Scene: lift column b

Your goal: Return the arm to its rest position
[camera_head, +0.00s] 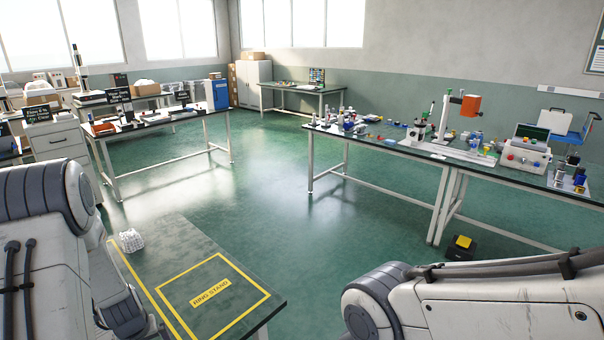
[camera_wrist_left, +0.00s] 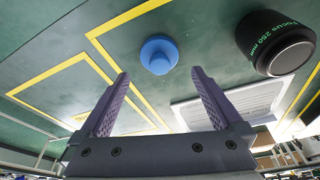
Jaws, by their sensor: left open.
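My left gripper (camera_wrist_left: 160,75) shows in the left wrist view with its two fingers spread apart and nothing between them. Past the fingertips is a dark green surface with yellow outlines, and the fingers appear clear of the objects on it. In the head view my left arm (camera_head: 45,240) comes in at the left edge, and its gripper is out of sight. My right arm (camera_head: 480,300) is folded across the lower right corner of the head view. Its gripper is not seen in either view.
The near table (camera_head: 250,262) carries a white lattice object (camera_head: 131,240) and an empty outline marked RING STAND. Open floor lies beyond.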

